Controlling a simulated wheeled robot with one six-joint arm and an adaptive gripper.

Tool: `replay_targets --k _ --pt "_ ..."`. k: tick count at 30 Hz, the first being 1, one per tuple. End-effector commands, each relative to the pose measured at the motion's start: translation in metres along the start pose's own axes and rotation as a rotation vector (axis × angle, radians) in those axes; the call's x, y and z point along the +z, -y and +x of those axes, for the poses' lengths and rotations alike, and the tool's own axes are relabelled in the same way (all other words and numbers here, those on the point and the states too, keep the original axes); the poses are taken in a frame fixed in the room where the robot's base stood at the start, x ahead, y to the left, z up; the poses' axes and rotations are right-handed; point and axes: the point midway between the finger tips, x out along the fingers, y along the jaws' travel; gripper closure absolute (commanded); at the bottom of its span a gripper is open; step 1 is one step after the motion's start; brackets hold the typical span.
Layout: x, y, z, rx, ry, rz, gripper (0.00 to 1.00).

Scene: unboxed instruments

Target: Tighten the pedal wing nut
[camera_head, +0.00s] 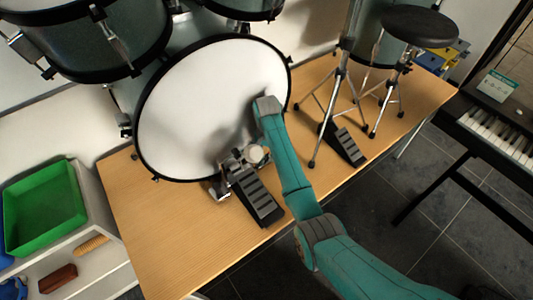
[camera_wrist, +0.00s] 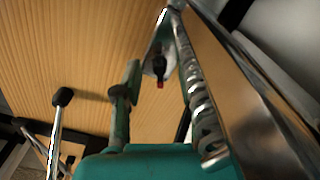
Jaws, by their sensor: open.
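The bass drum pedal (camera_head: 257,198) stands on the wooden platform at the foot of the bass drum (camera_head: 200,110). In the head view, my arm's end comes down beside the pedal at the drum's lower rim; my gripper's fingers cannot be made out there. In the wrist view, my gripper (camera_wrist: 156,66) is open, with a green-dark finger at left and the other side crowded by metal parts. A small dark piece with a red tip (camera_wrist: 159,70) shows between the fingers, beside bright metal. I cannot tell whether it is the wing nut, or whether a finger touches it.
A hi-hat stand with a pedal (camera_head: 345,145) and a black stool (camera_head: 420,25) stand at right on the platform (camera_head: 155,225). A keyboard (camera_head: 500,130) is at far right. A green bin (camera_head: 45,210) is at left. Bare platform lies left of the pedal.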

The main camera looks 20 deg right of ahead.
Motion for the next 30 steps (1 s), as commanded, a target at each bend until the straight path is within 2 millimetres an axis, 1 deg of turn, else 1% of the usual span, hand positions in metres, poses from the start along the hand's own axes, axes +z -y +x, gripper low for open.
replay_targets --k 8,9,11,12,14,22,26,30 --pt "0.0002 -0.0002 0.0023 0.001 0.001 0.0 0.59" --pt "0.0002 -0.0002 0.0023 0.001 0.0 0.0 0.61" --pt "0.0002 -0.0002 0.0022 0.0 0.0 0.0 0.76" --pt "0.0001 -0.0002 0.0022 0.0 0.0 0.0 0.86" --pt "0.0002 -0.0001 0.0021 0.0 0.0 0.0 1.0" --pt "0.0001 -0.0001 0.0021 0.0 0.0 0.025 1.0" --pt "0.0001 -0.0001 0.0021 0.0 0.0 0.122 1.0" --pt "0.0001 -0.0001 0.0021 0.0 0.0 0.257 1.0"
